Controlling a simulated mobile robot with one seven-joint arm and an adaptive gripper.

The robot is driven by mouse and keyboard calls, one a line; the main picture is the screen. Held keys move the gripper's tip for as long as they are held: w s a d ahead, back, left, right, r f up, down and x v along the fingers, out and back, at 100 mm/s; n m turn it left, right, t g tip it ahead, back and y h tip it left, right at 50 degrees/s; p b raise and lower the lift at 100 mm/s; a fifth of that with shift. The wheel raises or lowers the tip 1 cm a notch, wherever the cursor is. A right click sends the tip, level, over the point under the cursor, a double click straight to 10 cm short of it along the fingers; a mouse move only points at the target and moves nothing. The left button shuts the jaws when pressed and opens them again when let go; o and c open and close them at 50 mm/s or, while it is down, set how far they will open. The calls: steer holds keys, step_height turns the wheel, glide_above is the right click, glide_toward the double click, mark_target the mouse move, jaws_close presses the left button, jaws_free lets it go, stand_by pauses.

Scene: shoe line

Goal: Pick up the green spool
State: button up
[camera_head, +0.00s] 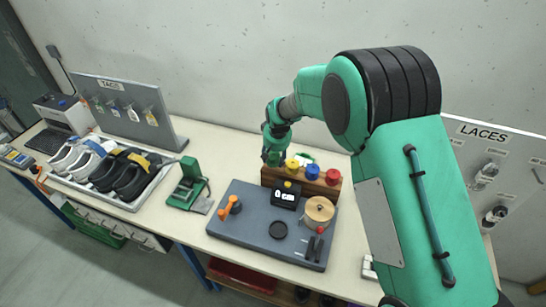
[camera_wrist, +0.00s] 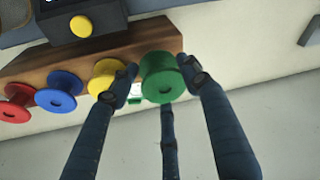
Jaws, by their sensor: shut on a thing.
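The green spool (camera_wrist: 162,80) sits between the fingers of my gripper (camera_wrist: 163,82) in the wrist view, at one end of a wooden rack (camera_wrist: 100,46). My gripper is shut on it. The spool overlaps the rack's edge in this view; I cannot tell whether it still touches the rack. In the head view my gripper (camera_head: 273,156) is at the left end of the wooden rack (camera_head: 300,184), and the spool there is hard to tell from the green arm.
Yellow (camera_head: 292,165), blue (camera_head: 312,172) and red (camera_head: 333,177) spools stand on the rack beside my gripper. A grey board (camera_head: 250,228) with a black display box (camera_head: 286,194) and a wooden reel (camera_head: 319,209) lies in front. A shoe tray (camera_head: 130,205) is at left.

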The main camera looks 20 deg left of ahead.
steer(key=s+d+r, duration=0.1)
steer(key=s+d, duration=0.6)
steer(key=s, duration=0.5)
steer(key=shift+d+r, duration=0.25)
steer(key=shift+d, duration=0.05)
stand_by(0.4)
